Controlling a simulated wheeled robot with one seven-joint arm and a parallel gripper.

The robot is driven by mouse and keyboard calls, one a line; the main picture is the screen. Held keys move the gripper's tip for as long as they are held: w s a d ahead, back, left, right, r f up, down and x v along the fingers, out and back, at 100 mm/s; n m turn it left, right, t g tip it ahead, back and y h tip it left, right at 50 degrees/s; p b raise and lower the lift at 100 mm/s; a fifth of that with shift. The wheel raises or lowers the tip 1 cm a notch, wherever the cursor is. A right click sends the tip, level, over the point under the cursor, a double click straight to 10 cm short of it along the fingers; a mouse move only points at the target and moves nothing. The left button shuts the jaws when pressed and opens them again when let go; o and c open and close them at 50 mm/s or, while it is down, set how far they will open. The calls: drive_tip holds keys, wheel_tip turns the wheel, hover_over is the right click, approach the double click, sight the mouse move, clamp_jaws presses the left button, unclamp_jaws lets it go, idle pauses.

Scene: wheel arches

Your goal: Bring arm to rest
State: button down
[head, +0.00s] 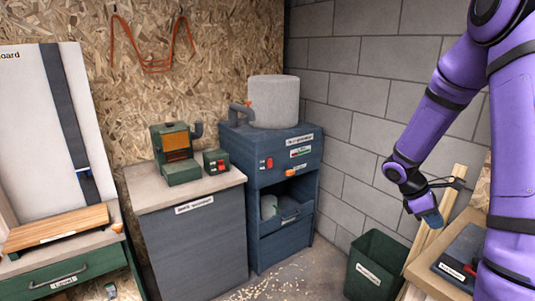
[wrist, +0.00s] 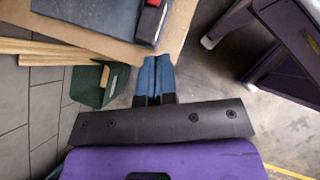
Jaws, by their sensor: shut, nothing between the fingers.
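My gripper (head: 432,220) hangs at the end of my purple arm on the right of the head view, fingers pointing down, beside the front right bench. In the wrist view my gripper (wrist: 158,60) shows two blue fingers side by side, shut with nothing between them. The fingertips overlap the edge of the bench top in that picture. My arm is bent and held out in front, apart from the machines.
A green bin (head: 372,265) stands on the floor below my gripper. Wooden planks (head: 440,218) lean beside it. The right bench (head: 437,272) carries a dark blue case (head: 462,258). A blue cabinet (head: 283,240) and a grey cabinet (head: 195,245) stand further left.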

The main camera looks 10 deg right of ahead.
drive_tip(key=s+a+r+m+t+y, duration=0.1)
drive_tip(key=s+a+r+m+t, duration=0.15)
drive_tip(key=a+r, duration=0.5)
drive_tip(key=s+a+r+m+t+y, duration=0.1)
drive_tip(key=s+a+r+m+t, duration=0.15)
drive_tip(key=a+r, duration=0.45)
drive_tip(key=s+a+r+m+t+y, duration=0.4)
drive_tip(key=s+a+r+t, duration=0.1)
drive_tip(key=s+a+r, duration=0.4)
drive_tip(key=shift+s+a+r+m+t, duration=0.2)
drive_tip(key=shift+s+a+m+t, duration=0.2)
drive_tip(key=shift+s+a, duration=0.7)
drive_tip(key=shift+w, duration=0.15)
